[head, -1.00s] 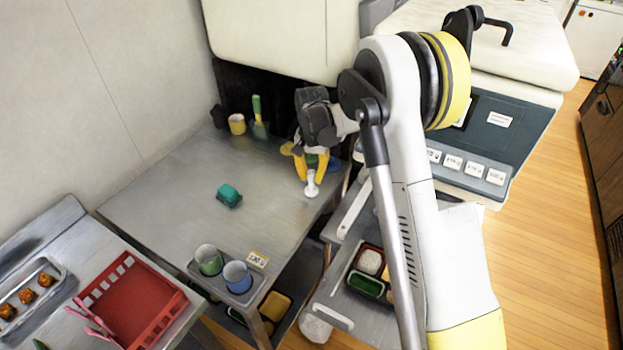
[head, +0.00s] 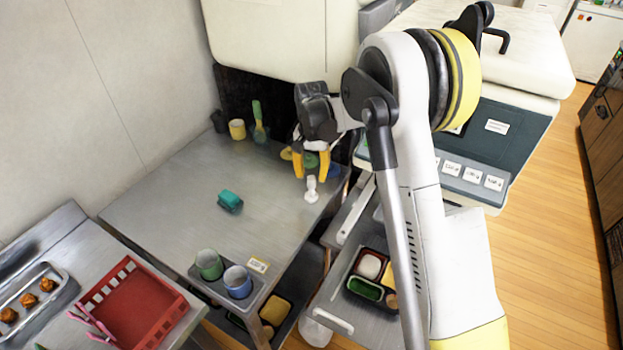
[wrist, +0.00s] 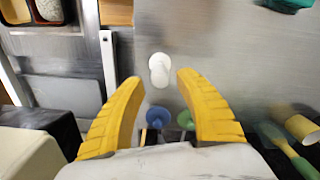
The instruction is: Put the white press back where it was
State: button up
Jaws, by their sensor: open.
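The white press (head: 311,190) stands upright on the metal table near its right edge. It also shows from above in the wrist view (wrist: 159,68), between and just beyond the fingertips. My gripper (head: 311,172) is open, with its yellow fingers spread apart, just behind and above the press. The fingers do not appear to touch it. Behind the gripper are a blue press (wrist: 158,114) and a green press (wrist: 185,119), partly hidden by my wrist in the wrist view. A yellow item (head: 286,153) shows beside them in the head view.
A teal sponge-like block (head: 230,200) lies mid-table. Two cups, green (head: 209,263) and blue (head: 238,280), stand at the front corner. A yellow cup (head: 237,129) and green-handled tool (head: 258,122) stand at the back.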

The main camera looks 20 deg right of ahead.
jog(key=s+r+n+t+p, duration=0.1)
jog(key=s+r, duration=0.2)
jog(key=r, duration=0.5)
jog(key=s+r+p, duration=0.1)
jog(key=s+r, duration=0.1)
jog(key=r, duration=0.6)
jog(key=s+r+n+t, duration=0.2)
jog(key=s+r, duration=0.4)
jog(key=s, duration=0.4)
jog(key=s+f+n+t, duration=0.1)
jog(key=s+n+t, duration=0.2)
jog(key=s, duration=1.2)
jog(key=shift+f+t, duration=0.3)
jog(key=shift+t, duration=0.3)
notch_tip(320, 180, down, 2)
jog(key=shift+f+b, duration=0.2)
jog(key=shift+b, duration=1.05)
